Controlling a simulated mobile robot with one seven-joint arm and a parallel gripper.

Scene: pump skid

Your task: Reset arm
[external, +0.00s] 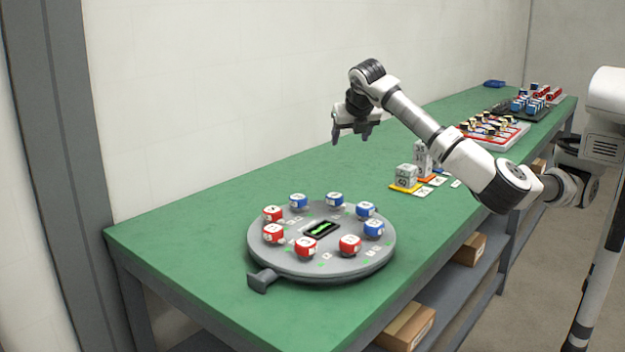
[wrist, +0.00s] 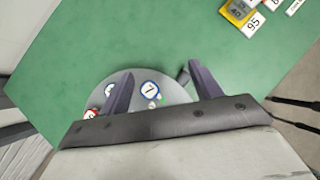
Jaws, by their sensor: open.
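My gripper (external: 350,139) is open and empty in the external view. It hangs in the air above the green table, beyond the round grey turntable (external: 322,268), touching nothing. In the wrist view my gripper (wrist: 160,82) shows two dark fingers spread apart, with part of the turntable and a blue-rimmed numbered piece (wrist: 151,89) below and between them. My arm reaches in from the right, bent at the elbow. The turntable carries red pieces (external: 305,247) and blue pieces (external: 335,199) around its rim and a dark display (external: 320,229) in its middle.
The green table (external: 200,215) runs along the white wall. Grey numbered blocks (external: 405,175) stand right of the turntable, with white tags nearby. Trays of small red and blue parts (external: 495,130) sit at the far end. Cardboard boxes (external: 406,326) lie on the shelf below. The table's left is clear.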

